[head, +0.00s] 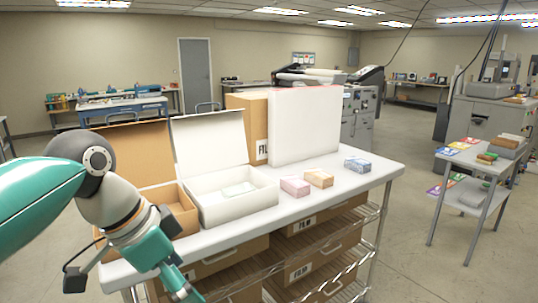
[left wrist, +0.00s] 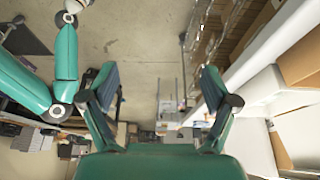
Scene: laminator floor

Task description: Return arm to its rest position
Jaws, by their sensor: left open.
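My left arm comes in from the left in the head view and bends down in front of the table's near left corner. Its gripper (head: 182,288) is low at the bottom edge, beside the table front and apart from the boxes. In the left wrist view the left gripper (left wrist: 160,82) is open, its two dark fingers spread with nothing between them. Floor and furniture show beyond the fingers. My right gripper is in neither view.
The white table (head: 330,194) carries an open white box (head: 235,208), an open brown carton (head: 178,222) and small pink (head: 295,187), orange (head: 319,178) and blue (head: 358,165) packs. A wire shelf (head: 345,258) holds cartons below. A side table (head: 470,160) stands right; floor between is clear.

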